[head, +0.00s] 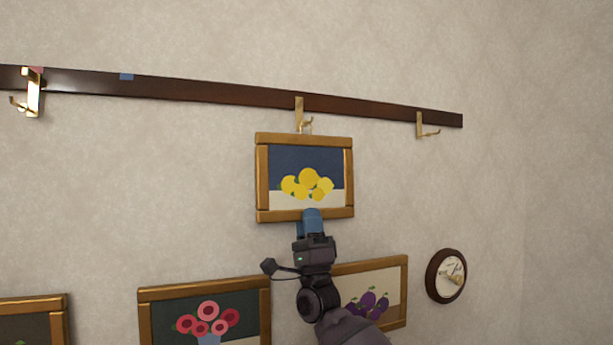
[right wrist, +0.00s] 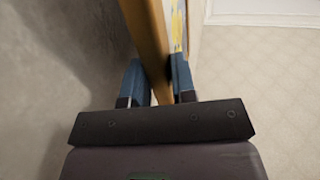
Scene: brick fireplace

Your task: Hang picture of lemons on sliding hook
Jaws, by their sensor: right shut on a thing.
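The picture of lemons (head: 307,185), in a gold-brown frame, is upright against or close to the wall below the middle hook (head: 299,116). My right gripper (head: 310,222) is shut on the lower edge of its frame. In the right wrist view the two blue fingers (right wrist: 158,85) are on both sides of the wooden frame (right wrist: 148,45). The frame's top edge is just under the middle hook; I cannot tell whether it hangs on it. Other brass hooks sit on the dark rail, a left hook (head: 33,92) and a right hook (head: 421,126). My left gripper is not in view.
The dark wooden rail (head: 200,93) runs across the wall, with a blue mark (head: 126,77) near its left. Below are a flower picture (head: 155,310), a plum picture (head: 395,285), another picture at far left (head: 60,320) and a round clock (head: 446,276). Wall beside the lemons is bare.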

